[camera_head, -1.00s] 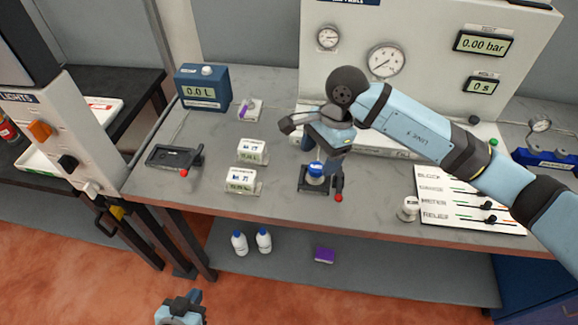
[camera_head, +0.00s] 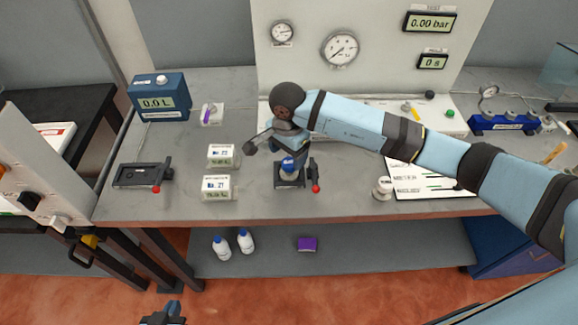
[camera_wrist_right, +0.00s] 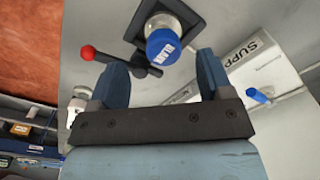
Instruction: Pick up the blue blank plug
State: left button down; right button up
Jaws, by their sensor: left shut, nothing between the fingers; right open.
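The blue blank plug (camera_head: 289,164) sits upright in a dark clamp fixture (camera_head: 290,183) with a red-tipped lever, near the front of the bench. In the right wrist view the plug's blue labelled cap (camera_wrist_right: 163,47) shows just beyond and between the fingertips. My right gripper (camera_head: 287,150) is open and empty, right above and behind the plug; its two fingers also show in the right wrist view (camera_wrist_right: 162,66). I cannot tell whether either finger touches the cap. My left gripper (camera_head: 165,316) is shut and empty at the bottom edge, low in front of the bench, partly cut off.
Two white labelled boxes (camera_head: 218,187) stand left of the fixture. A second dark clamp (camera_head: 143,175) with a red tip lies further left. A small white-and-grey fitting (camera_head: 383,187) and a white label board (camera_head: 425,183) are to the right. The gauge panel (camera_head: 300,60) stands behind.

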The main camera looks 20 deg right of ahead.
aim_at(289, 162)
jog(key=f, duration=0.1)
jog(key=f+p, duration=0.1)
jog(key=f, duration=0.3)
jog(key=shift+w+d, duration=0.25)
jog(key=shift+w, duration=0.1)
jog(key=c, duration=1.1)
jog(key=shift+o, duration=0.2)
jog(key=shift+r, duration=0.1)
